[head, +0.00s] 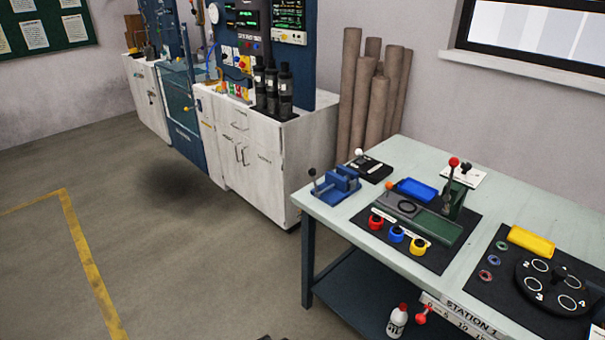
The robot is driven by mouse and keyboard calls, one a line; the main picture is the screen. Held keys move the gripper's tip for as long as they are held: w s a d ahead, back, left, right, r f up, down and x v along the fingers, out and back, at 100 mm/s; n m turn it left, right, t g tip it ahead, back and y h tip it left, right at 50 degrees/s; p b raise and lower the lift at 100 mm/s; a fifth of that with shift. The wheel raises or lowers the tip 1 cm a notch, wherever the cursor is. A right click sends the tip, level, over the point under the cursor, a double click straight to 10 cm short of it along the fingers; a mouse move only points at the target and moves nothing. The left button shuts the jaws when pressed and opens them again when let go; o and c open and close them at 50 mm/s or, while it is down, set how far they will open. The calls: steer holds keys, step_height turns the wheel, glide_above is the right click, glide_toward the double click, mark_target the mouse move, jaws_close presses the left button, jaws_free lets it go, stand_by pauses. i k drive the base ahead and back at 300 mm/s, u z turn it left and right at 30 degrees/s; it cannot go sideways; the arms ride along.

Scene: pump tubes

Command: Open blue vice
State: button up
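The blue vice (336,184) stands on the near left corner of the pale workbench (405,161).
Right of the vice are a black device with a white knob (370,168), a dark mat (437,258) with coloured pots, and a black round dial (553,288). White cabinets (262,165) and brown tubes (379,100) stand behind. The floor (190,260) at left is clear.

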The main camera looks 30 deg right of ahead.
mark_target(312, 172)
steer(key=u, duration=0.1)
steer(key=i, duration=1)
steer(key=u, duration=0.25)
